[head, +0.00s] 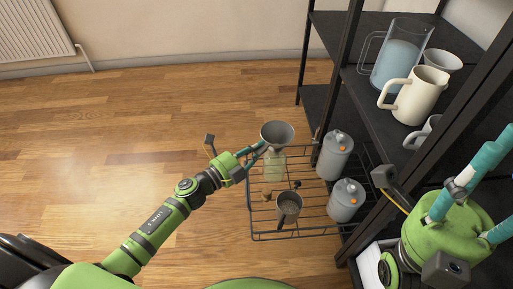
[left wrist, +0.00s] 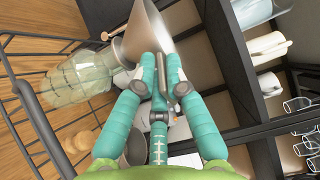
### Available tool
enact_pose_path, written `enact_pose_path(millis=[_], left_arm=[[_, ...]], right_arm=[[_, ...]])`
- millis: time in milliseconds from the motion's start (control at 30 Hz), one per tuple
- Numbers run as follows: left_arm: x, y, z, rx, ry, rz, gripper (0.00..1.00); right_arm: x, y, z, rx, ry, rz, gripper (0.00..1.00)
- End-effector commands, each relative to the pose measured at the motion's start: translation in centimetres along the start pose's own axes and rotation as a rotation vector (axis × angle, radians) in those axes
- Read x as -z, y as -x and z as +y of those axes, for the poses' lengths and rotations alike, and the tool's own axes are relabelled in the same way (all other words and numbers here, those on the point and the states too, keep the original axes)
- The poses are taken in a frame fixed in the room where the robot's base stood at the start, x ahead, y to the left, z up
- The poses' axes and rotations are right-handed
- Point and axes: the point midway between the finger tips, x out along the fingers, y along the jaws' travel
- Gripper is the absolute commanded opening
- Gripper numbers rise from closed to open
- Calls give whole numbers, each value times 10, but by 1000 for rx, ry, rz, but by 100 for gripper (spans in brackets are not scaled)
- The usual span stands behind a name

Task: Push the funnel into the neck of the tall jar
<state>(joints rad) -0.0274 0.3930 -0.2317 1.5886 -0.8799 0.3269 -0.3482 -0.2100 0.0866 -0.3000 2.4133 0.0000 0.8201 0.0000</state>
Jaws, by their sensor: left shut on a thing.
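The grey funnel (head: 277,131) is wide end up, directly above the tall greenish glass jar (head: 273,164), which stands in the wire rack. My left gripper (head: 262,148) is shut on the funnel, holding it from the left side. In the left wrist view the teal fingers (left wrist: 160,75) close on the wall of the funnel (left wrist: 145,30). Its narrow end meets or nearly meets the neck of the jar (left wrist: 80,78); I cannot tell how deep it sits. My right gripper (head: 485,190) is at the right edge, with its fingertips cut off.
The wire rack (head: 292,234) also holds a grey cup-like vessel (head: 288,205) and two grey canisters (head: 335,155) (head: 346,200). A dark shelf (head: 360,90) at right carries a glass pitcher (head: 400,55), a cream jug (head: 417,95) and cups. The wooden floor at left is clear.

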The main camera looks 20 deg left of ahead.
Motion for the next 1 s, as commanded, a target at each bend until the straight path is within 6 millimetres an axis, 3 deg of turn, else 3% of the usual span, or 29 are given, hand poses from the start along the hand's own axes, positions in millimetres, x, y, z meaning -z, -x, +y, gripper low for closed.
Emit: enact_pose_path(millis=[167, 200, 233, 267, 667, 767, 1000], left_arm=[[0, 0, 5, 1, 0, 0, 0], [0, 0, 4, 1, 0, 0, 25], [0, 0, 4, 1, 0, 0, 37], [0, 0, 4, 1, 0, 0, 40], [0, 6, 5, -1, 1, -1, 40], [0, 19, 6, -3, 3, -1, 40], [1, 70, 6, -5, 2, 0, 40]], right_arm=[[-1, 5, 0, 0, 0, 0, 40], [0, 4, 0, 0, 0, 0, 40], [0, 4, 0, 0, 0, 0, 40], [0, 4, 0, 0, 0, 0, 40], [0, 4, 0, 0, 0, 0, 40], [0, 4, 0, 0, 0, 0, 40], [0, 4, 0, 0, 0, 0, 40]])
